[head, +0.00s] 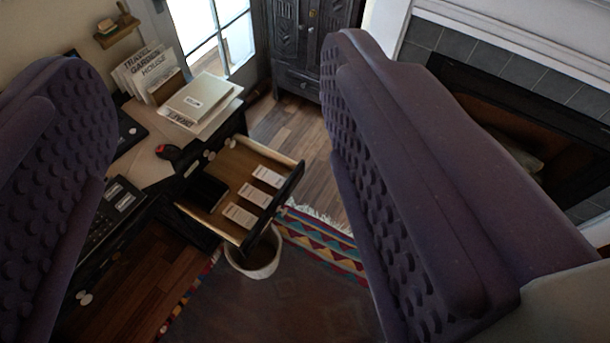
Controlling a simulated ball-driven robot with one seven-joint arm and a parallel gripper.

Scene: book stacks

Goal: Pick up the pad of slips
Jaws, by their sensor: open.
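Three small white rectangular items that look like pads of slips lie in a row in an open wooden drawer (283,153): one at the back right (268,176), a middle one (255,195) and a front one (239,214). Their print is too small to read, so I cannot tell which is the pad named. A dark flat item (205,192) lies in the drawer's left part. My gripper (210,75) is open, with its two purple studded fingers wide apart at left and right. Nothing is between them; the drawer shows beyond, some way off.
The desk (145,165) holds upright magazines (150,70), stacked papers or books (200,97), a red-and-black item (168,152) and a dark keypad device (110,215). A pale bin (258,262) stands below the drawer on a patterned rug (325,250). A dark cabinet (300,40) stands behind; a fireplace (530,110) is right.

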